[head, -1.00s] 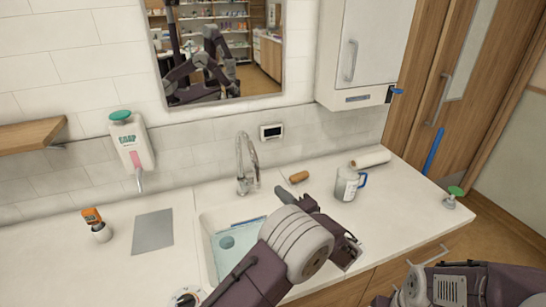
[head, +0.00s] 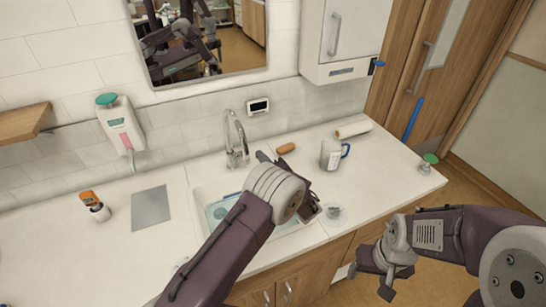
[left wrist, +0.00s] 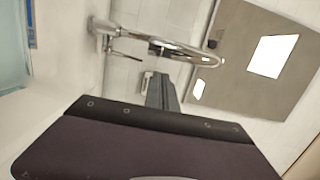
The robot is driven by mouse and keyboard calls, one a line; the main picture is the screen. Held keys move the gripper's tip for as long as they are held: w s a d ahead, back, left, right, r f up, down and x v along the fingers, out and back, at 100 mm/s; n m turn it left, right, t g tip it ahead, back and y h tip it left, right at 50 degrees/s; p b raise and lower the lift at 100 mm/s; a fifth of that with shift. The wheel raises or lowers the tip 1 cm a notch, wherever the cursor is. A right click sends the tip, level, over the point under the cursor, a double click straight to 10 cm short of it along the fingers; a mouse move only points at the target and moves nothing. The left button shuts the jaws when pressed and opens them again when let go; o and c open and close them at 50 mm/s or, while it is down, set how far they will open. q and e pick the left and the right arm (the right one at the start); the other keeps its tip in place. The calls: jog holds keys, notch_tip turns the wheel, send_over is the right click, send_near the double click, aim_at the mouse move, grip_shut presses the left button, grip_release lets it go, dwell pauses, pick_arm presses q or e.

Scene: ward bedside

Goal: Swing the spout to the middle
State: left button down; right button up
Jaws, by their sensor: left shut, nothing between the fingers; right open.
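The chrome tap with its arched spout (head: 236,132) stands at the back edge of the sink (head: 200,204). In the left wrist view the spout (left wrist: 175,50) runs across the upper middle, from its base at the left to its curved end. My left gripper (head: 270,158) is shut and empty, just right of the tap, its fingers partly hidden by my wrist. In the left wrist view its fingertips (left wrist: 162,88) are beneath the spout in the picture; I cannot tell whether they touch it. My right gripper (head: 378,272) is open and empty, in front of the counter.
A mug (head: 331,154) with a blue handle, a brown roll (head: 285,148) and a white roll (head: 353,129) are right of the tap. A soap dispenser (head: 120,125) hangs on the wall. An orange-capped bottle (head: 95,207) and grey sheet (head: 151,208) lie left of the sink.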

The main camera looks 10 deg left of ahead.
pick_arm(q)
jog(key=shift+s+a, duration=0.45)
jog(key=shift+a, duration=0.25)
jog(key=shift+s+a+b, duration=0.55)
jog(key=shift+s+a, duration=0.15)
